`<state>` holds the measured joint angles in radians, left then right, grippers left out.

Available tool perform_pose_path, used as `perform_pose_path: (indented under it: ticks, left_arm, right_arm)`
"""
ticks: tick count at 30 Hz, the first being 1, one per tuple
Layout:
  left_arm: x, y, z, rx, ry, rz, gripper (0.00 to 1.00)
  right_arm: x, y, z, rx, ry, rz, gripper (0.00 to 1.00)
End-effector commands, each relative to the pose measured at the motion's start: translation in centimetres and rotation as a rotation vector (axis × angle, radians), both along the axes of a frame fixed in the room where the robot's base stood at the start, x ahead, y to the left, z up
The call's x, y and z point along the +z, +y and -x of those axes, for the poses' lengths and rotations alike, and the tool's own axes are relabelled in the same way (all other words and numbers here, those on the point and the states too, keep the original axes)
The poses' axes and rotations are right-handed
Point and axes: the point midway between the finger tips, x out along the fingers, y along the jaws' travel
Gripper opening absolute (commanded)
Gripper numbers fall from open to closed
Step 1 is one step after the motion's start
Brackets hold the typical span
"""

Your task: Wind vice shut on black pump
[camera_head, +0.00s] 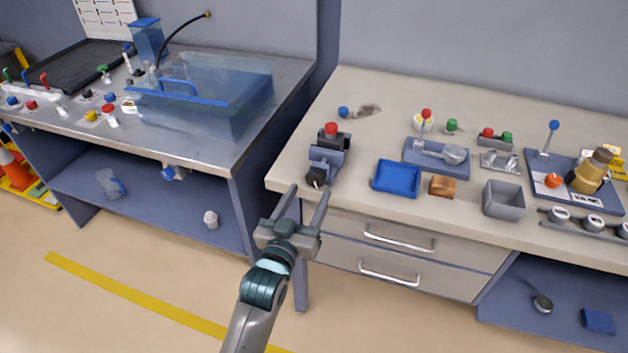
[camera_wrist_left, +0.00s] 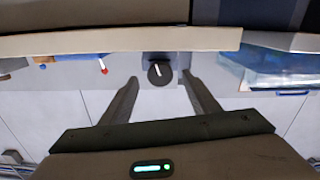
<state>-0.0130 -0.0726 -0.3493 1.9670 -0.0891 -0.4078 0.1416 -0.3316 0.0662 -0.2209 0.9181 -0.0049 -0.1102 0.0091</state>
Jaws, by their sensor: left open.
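The vice (camera_head: 326,164) stands near the left front edge of the right-hand bench. A dark body with a red top, which looks like the black pump (camera_head: 330,141), sits at the vice's jaws; I cannot tell whether the jaws touch it. The vice's round black knob (camera_head: 315,177) faces the front edge. My left gripper (camera_head: 309,189) is open and empty in front of the vice, fingers pointing at the knob. In the left wrist view, the knob (camera_wrist_left: 160,73) with a white mark shows between and beyond the fingertips (camera_wrist_left: 160,78). My right gripper is not in view.
A blue tray (camera_head: 396,179), a wooden block (camera_head: 442,186) and a grey bin (camera_head: 503,199) stand right of the vice. Drawers with handles (camera_head: 398,238) lie under the bench front. A clear blue tank (camera_head: 205,95) stands on the left bench. Floor space is free in front.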

Motion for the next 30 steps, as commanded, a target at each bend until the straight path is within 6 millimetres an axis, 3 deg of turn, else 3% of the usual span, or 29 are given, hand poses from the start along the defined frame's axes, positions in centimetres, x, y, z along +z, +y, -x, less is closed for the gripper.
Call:
perform_pose_path:
  ticks: [9, 22, 27, 30]
  left_arm:
    - [0.1, -1.3, -3.9, 0.000, 0.000, -0.001, 0.55]
    - [0.0, -1.5, -4.6, 0.000, 0.000, 0.000, 0.55]
    - [0.0, -1.5, -4.5, 0.000, 0.000, 0.000, 0.17]
    - [0.0, -1.5, -4.5, 0.000, 0.000, 0.000, 0.14]
  right_arm:
    - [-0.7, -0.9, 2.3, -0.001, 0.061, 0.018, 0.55]
    - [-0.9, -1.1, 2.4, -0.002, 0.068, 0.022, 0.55]
    - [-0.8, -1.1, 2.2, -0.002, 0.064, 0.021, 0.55]
    - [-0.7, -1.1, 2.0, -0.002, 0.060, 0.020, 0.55]
